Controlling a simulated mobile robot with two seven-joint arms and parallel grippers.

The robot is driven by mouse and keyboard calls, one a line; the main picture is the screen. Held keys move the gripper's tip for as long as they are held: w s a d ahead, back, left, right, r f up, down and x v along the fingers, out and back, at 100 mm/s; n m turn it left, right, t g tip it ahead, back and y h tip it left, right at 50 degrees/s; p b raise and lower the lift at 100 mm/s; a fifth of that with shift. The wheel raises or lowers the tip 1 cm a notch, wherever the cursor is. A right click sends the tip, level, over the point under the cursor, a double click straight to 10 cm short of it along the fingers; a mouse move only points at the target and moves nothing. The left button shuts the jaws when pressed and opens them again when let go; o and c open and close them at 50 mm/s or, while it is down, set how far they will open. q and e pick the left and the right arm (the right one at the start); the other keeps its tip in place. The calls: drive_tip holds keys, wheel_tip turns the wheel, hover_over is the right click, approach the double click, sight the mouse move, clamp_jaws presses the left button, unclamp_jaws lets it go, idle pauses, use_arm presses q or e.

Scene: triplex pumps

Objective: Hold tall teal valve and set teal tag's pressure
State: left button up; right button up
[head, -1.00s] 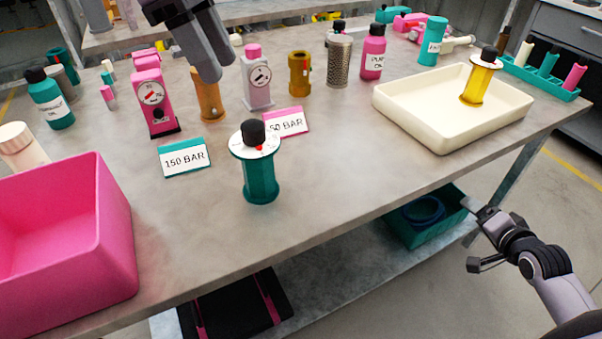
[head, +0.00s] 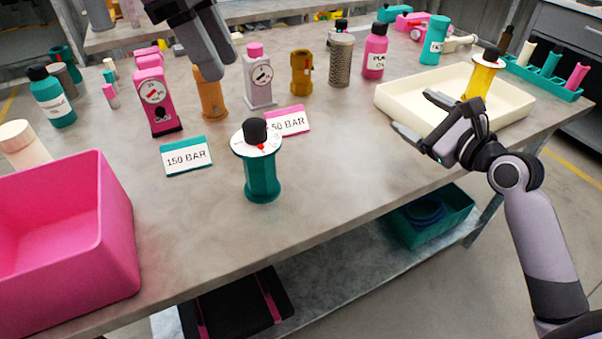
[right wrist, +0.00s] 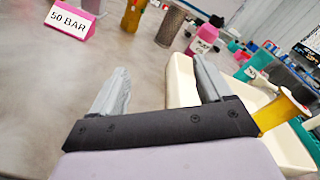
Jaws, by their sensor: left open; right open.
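The tall teal valve (head: 262,176) stands upright on the table, with a white dial, a red mark and a black knob (head: 255,131) on top. The teal tag (head: 187,157), reading 150 BAR, stands just left of it. My right gripper (head: 415,116) is open and empty, to the right of the valve in front of the cream tray. Its open fingers also show in the right wrist view (right wrist: 158,88). My left gripper (head: 210,62) hangs at the top of the head view, above the back of the table, apart from the valve; the gap between its fingers is hard to see.
A pink tag (head: 288,121), partly hidden, stands behind the valve. The cream tray (head: 400,106) holds a yellow valve (head: 481,76). A pink bin (head: 115,225) fills the front left. Gauges and bottles line the back. The table between valve and tray is clear.

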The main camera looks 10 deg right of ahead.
sight(272, 168)
drive_tip(key=a+y, duration=0.1)
drive_tip(key=a, duration=0.2)
drive_tip(key=s+a+y, duration=0.1)
drive_tip(key=a, duration=0.3)
drive_tip(key=s+a+f+g+y, duration=0.1)
drive_tip(key=a, duration=0.2)
drive_tip(key=shift+s+a, duration=0.15)
drive_tip(key=shift+a, duration=0.2)
drive_tip(key=s+a+g+y, duration=0.1)
drive_tip(key=s+a, duration=0.1)
drive_tip(key=a, duration=0.3)
drive_tip(key=s+a+f+m+g+y, duration=0.1)
drive_tip(key=s+a+y, duration=0.1)
drive_tip(key=a, duration=0.3)
drive_tip(key=s+a+y, duration=0.1)
drive_tip(key=s+a, duration=0.1)
drive_tip(key=a, duration=0.2)
drive_tip(key=shift+s+a+f+g+y, duration=0.25)
drive_tip(key=shift+s+a+g+y, duration=0.05)
drive_tip(key=shift+s+a+g, duration=0.1)
drive_tip(key=shift+x, duration=3.5)
